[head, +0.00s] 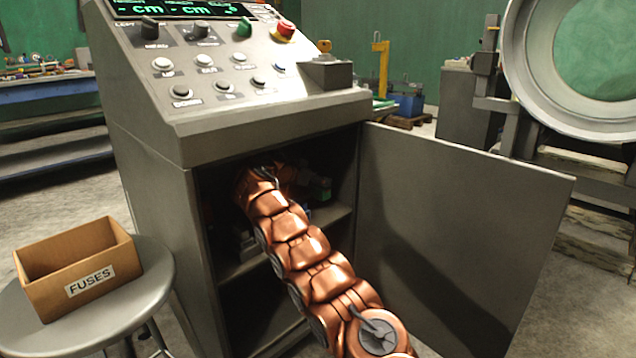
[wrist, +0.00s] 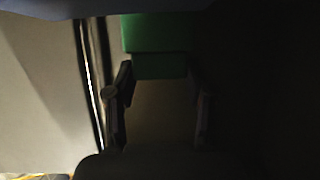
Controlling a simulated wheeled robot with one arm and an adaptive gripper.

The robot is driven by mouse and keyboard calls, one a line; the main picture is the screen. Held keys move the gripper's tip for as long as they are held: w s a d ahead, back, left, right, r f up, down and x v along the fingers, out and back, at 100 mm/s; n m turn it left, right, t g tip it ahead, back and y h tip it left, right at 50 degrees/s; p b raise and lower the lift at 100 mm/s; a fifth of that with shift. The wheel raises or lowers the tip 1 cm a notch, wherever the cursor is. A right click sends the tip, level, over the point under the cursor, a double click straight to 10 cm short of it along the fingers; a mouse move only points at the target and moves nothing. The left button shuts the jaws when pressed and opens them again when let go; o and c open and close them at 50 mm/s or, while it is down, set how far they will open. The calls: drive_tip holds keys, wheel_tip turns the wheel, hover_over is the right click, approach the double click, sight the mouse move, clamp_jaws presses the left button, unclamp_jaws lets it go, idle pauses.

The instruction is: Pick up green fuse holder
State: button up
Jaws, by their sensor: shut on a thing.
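The green fuse holder (wrist: 160,34) is a blocky green piece at the top middle of the wrist view, with a narrower lower part. My gripper (wrist: 160,72) has a dark finger at each side of that lower part and is shut on it. The picture is very dark there, so the contact on the right finger is hard to see. In the head view my copper-coloured arm reaches into the open cabinet (head: 180,215). A small green patch (head: 323,188) shows inside, just right of the arm's end. The gripper itself is mostly hidden in shadow.
The cabinet door (head: 450,240) stands open to the right. A shelf edge (head: 330,216) crosses inside the cabinet below the arm's end. The control panel overhangs the opening.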

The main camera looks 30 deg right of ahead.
drive_tip(key=shift+s, duration=0.5)
drive_tip(key=shift+s+a+f+b, duration=0.15)
drive_tip(key=shift+s+b, duration=0.35)
drive_tip(key=shift+s, duration=0.35)
drive_tip(key=s+a+p, duration=0.1)
drive_tip(key=s+a, duration=0.2)
drive_tip(key=s, duration=1.1)
drive_tip(key=shift+s+a, duration=0.15)
drive_tip(key=shift+s, duration=0.1)
